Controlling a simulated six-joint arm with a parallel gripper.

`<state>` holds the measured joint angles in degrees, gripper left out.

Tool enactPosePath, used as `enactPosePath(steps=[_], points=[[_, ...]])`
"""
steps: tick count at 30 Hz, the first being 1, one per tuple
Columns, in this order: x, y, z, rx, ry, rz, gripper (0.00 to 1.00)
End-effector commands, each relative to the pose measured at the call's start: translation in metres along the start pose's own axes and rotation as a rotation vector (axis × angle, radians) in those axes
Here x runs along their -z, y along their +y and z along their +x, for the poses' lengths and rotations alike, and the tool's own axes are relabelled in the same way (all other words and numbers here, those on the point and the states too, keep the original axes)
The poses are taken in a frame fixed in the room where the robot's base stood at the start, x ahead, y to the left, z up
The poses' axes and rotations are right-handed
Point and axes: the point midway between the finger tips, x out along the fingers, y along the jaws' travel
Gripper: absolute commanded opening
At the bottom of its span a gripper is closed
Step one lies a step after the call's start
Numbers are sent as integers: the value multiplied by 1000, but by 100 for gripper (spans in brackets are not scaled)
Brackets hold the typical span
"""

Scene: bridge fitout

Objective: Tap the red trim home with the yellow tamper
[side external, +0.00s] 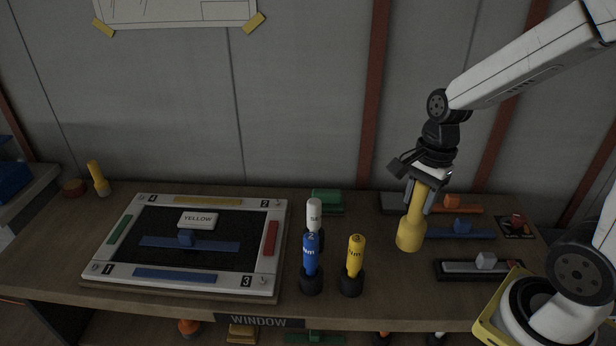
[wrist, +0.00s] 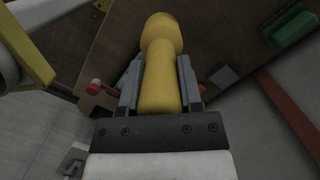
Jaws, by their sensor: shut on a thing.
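My gripper (side external: 419,199) is shut on the handle of the yellow tamper (side external: 411,232), right of the bottles. The tamper is roughly upright with its wide end down; I cannot tell whether it touches the table. In the wrist view the tamper (wrist: 162,75) lies between both fingers (wrist: 160,90). The red trim (side external: 270,238) lies along the right side of the white frame (side external: 112,228), well left of my gripper. I cannot tell how deeply it is seated. Green, yellow and blue trims lie along the other sides.
A "YELLOW" card (side external: 198,219) and a blue handled bar (side external: 160,243) lie inside the frame. White (side external: 314,214), blue (side external: 310,258) and yellow (side external: 355,257) bottles stand between frame and gripper. Handled pieces, including a white one (side external: 486,261), lie right. Another yellow tool (side external: 98,178) stands far left.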

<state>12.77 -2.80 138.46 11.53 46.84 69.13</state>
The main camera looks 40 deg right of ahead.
Motion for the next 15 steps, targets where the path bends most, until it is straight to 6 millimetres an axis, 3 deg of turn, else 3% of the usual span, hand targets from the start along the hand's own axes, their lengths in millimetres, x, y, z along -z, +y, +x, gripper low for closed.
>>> enactPosePath(steps=[8,15], points=[[0,0,-3,2,0,-1,0],[-3,-1,-21,5,1,-1,0]])
